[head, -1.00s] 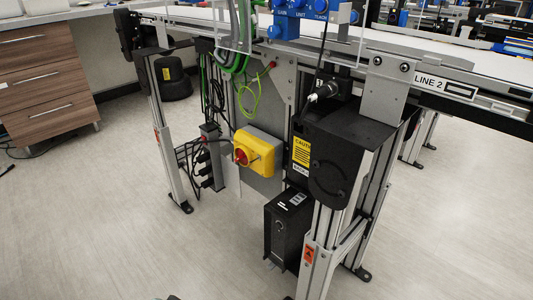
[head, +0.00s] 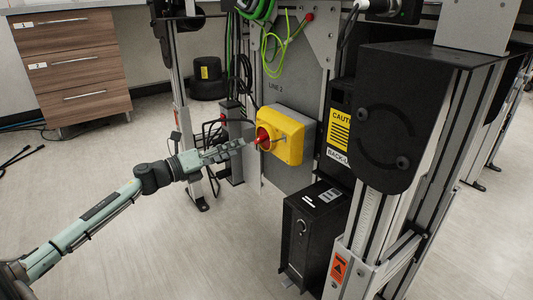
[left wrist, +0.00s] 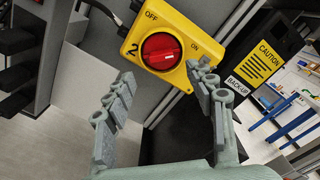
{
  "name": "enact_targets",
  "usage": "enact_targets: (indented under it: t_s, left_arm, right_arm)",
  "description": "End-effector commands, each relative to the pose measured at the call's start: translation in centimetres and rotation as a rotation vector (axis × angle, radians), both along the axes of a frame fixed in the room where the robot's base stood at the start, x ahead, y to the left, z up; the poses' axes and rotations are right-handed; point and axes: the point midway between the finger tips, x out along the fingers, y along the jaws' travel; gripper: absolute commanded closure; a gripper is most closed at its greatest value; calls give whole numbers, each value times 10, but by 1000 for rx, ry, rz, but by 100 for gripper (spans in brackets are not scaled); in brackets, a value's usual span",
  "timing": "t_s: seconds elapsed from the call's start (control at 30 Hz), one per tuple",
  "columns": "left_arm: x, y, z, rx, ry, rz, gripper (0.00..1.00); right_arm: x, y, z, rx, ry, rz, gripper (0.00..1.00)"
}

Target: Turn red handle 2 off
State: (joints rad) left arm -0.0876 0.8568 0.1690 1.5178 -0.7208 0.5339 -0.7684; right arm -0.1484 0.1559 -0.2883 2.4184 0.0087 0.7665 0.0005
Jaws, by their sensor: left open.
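The red handle (head: 263,138) is a round knob on the front of a yellow switch box (head: 290,136) fixed to the grey panel under the conveyor. In the left wrist view, the red handle (left wrist: 161,51) sits on the yellow box (left wrist: 196,25), which is marked "2", "OFF" and "ON". A small pale mark shows on the knob; I cannot tell which label it points to. My left gripper (head: 243,144) is open and empty, just in front of the knob. In the left wrist view its fingers (left wrist: 164,76) are spread either side below the knob, apparently apart from it. My right gripper is not in view.
A black box with a caution label (head: 340,125) is right of the switch box. A black unit (head: 315,235) stands below, and a metal leg (head: 375,220) rises at right. Cables and sockets (head: 230,140) are behind my left gripper. The floor at left is open.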

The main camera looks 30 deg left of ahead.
Motion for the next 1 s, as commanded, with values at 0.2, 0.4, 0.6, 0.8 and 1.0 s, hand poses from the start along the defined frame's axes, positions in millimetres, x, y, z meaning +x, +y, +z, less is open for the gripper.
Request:
enact_targets:
  t_s: [0.2, 0.4, 0.6, 0.8, 1.0]
  left_arm:
    - [21, -9, 2, 12, -7, -11, 45]
    - [51, -21, 2, 9, -6, -9, 45]
    - [68, -29, 2, 8, -4, -9, 45]
    - [71, -30, 1, 8, -2, -8, 45]
    - [71, -30, 1, 7, -2, -9, 53]
  right_arm:
    - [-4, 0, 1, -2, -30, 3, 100]
    - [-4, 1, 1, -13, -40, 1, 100]
    - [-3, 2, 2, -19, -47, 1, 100]
    - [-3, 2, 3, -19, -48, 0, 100]
    - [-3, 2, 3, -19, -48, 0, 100]
